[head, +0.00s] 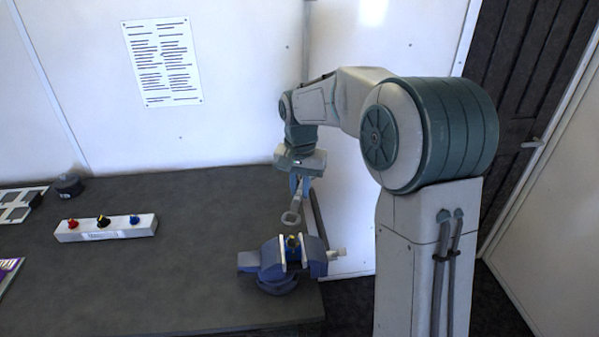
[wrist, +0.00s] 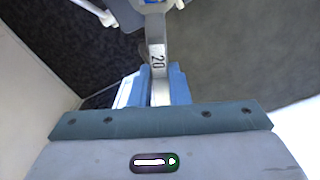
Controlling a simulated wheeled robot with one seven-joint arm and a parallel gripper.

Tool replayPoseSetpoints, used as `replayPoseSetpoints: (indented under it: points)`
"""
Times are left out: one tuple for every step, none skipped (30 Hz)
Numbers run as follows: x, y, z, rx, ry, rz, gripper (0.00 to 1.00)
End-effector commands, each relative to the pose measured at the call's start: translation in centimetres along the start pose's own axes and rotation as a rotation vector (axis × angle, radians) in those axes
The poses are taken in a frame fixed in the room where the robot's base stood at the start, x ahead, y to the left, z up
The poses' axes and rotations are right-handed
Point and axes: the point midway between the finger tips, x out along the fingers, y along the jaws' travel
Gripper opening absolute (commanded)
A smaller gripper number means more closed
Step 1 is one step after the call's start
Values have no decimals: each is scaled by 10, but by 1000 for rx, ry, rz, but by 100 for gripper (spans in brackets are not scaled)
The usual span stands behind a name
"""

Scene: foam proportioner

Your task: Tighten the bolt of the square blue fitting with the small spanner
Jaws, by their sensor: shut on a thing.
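My gripper (head: 298,183) is shut on a grey metal spanner (head: 294,208), which hangs down with its ring end lowest. In the wrist view the spanner (wrist: 157,42) runs out from between the blue fingers (wrist: 160,82) and bears the number 20. The ring end is above the blue vise (head: 282,264), with a gap in the head view. A small yellow-green and dark piece (head: 292,243) sits between the vise jaws; its shape and any bolt are too small to tell. A small blue part (head: 135,219) is on a white block; I cannot tell which is the square blue fitting.
The white block (head: 105,231) also carries a red and a black knob. A dark round object (head: 68,184) and a panel (head: 18,204) lie at the far left. The dark table (head: 180,275) is clear between block and vise. The vise stands near the table's right edge.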

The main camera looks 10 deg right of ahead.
Motion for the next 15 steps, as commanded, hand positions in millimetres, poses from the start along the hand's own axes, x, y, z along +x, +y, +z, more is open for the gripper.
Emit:
replayPoseSetpoints:
  points:
    - [0, 1, 0, 2, 0, 0, 0]
    - [1, 2, -1, 3, 0, 0, 0]
    - [2, 2, -1, 5, 0, 0, 0]
    - [4, 3, -2, 7, 0, 0, 0]
    - [5, 4, -2, 8, 0, 0, 0]
    - [7, 5, -2, 10, 0, 0, 0]
    - [9, 5, -3, 11, 0, 0, 0]
    - [11, 6, -3, 12, 0, 0, 0]
    - [13, 6, -3, 12, 0, 0, 0]
    - [15, 6, -3, 13, 0, 0, 0]
    - [17, 6, -3, 13, 0, 0, 0]
    - [20, 6, -3, 12, 0, 0, 0]
    - [22, 6, -3, 12, 0, 0, 0]
    - [23, 6, -3, 12, 0, 0, 0]
    - [26, 5, -3, 11, 0, 0, 0]
